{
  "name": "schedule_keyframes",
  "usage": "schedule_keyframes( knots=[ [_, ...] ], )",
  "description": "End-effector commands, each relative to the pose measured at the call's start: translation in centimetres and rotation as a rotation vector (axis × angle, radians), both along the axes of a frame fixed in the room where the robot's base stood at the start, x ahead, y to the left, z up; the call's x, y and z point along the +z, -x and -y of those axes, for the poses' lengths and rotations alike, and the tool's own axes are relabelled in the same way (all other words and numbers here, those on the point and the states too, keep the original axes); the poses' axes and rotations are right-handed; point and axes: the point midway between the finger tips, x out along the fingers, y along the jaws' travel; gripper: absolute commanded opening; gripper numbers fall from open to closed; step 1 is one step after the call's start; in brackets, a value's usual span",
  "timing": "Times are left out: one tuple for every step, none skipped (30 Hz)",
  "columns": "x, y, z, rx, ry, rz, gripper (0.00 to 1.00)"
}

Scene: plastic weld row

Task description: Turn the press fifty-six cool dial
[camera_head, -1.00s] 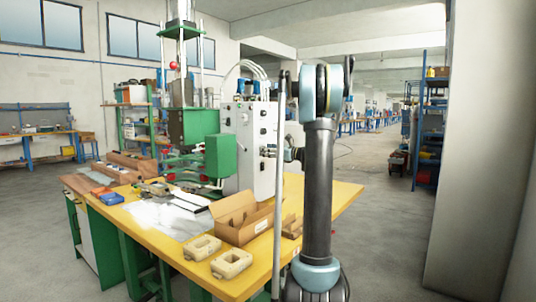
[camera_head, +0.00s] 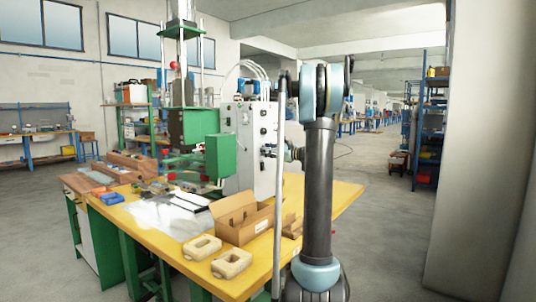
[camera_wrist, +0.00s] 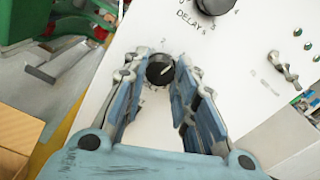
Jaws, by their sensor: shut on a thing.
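A small black dial (camera_wrist: 160,70) with a pale pointer line sits on the white face of the press control box (camera_head: 252,122). Printed marks around it include a 2 above. Its name label is not readable, so I cannot tell from print that it is the cool dial. My gripper (camera_wrist: 159,74) is shut on this dial, one finger on each side, in the wrist view. In the head view the dial is hidden, and my gripper (camera_head: 270,152) is partly visible at the box's right side.
The green press (camera_head: 198,125) stands left of the box. An open cardboard box (camera_head: 243,220) and two pale blocks (camera_head: 231,263) lie on the yellow table (camera_head: 170,252).

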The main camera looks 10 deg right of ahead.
Motion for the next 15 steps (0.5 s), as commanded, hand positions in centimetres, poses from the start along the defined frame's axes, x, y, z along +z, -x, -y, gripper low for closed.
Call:
schedule_keyframes(
  knots=[
    [-0.04, -0.01, 0.08, -0.001, 0.029, 0.028, 0.02],
    [-0.04, -0.01, 0.08, -0.001, 0.048, 0.048, 0.02],
    [-0.05, 0.0, 0.07, -0.002, 0.076, 0.074, 0.02],
    [-0.05, 0.0, 0.07, -0.002, 0.097, 0.094, 0.02],
    [-0.05, 0.0, 0.07, -0.002, 0.117, 0.115, 0.02],
    [-0.06, 0.0, 0.07, -0.002, 0.144, 0.142, 0.02],
    [-0.06, 0.0, 0.07, -0.002, 0.164, 0.162, 0.02],
    [-0.06, 0.02, 0.07, -0.002, 0.184, 0.182, 0.02],
    [-0.07, 0.02, 0.06, -0.002, 0.212, 0.21, 0.02],
    [-0.07, 0.02, 0.06, -0.001, 0.232, 0.229, 0.02],
    [-0.08, 0.03, 0.06, -0.001, 0.252, 0.25, 0.02],
    [-0.08, 0.03, 0.06, -0.001, 0.279, 0.277, 0.02],
    [-0.08, 0.04, 0.05, -0.001, 0.299, 0.297, 0.02],
    [-0.09, 0.04, 0.05, -0.001, 0.319, 0.317, 0.02],
    [-0.1, 0.05, 0.04, -0.001, 0.346, 0.344, 0.02]
  ],
)
